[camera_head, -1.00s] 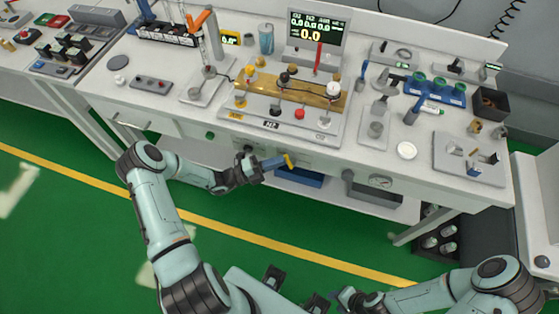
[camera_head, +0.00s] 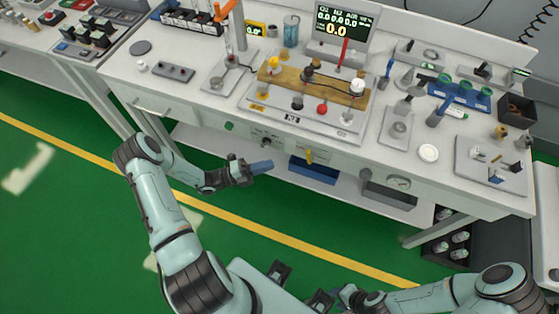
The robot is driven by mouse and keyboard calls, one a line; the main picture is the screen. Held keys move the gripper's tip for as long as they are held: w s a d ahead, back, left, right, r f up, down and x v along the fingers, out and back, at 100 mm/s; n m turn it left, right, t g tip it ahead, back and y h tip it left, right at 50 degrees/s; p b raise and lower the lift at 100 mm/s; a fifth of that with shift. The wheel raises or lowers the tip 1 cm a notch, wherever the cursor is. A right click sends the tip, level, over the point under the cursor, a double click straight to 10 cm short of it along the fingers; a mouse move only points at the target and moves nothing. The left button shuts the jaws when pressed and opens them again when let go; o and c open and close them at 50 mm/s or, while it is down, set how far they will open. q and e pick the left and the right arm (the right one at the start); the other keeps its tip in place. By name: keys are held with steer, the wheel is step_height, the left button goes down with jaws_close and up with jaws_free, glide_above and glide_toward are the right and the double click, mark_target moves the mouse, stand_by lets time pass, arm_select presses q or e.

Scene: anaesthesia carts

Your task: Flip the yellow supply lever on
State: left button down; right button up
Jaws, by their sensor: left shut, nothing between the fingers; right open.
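The yellow supply lever (camera_head: 309,156) is a small yellow handle on the front panel of the workbench (camera_head: 345,164), below the tabletop edge. It points roughly up and down.
A dark knob (camera_head: 266,142) sits on the panel left of the lever and a round gauge (camera_head: 398,182) to the right. A blue bin (camera_head: 313,171) lies on the shelf below. The tabletop holds a valve board (camera_head: 315,83) and a display (camera_head: 343,24). Green floor in front is clear.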

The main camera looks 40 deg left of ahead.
arm_select(q)
steer(key=v, duration=0.3)
steer(key=shift+a, duration=0.25)
steer(key=shift+d, duration=0.1)
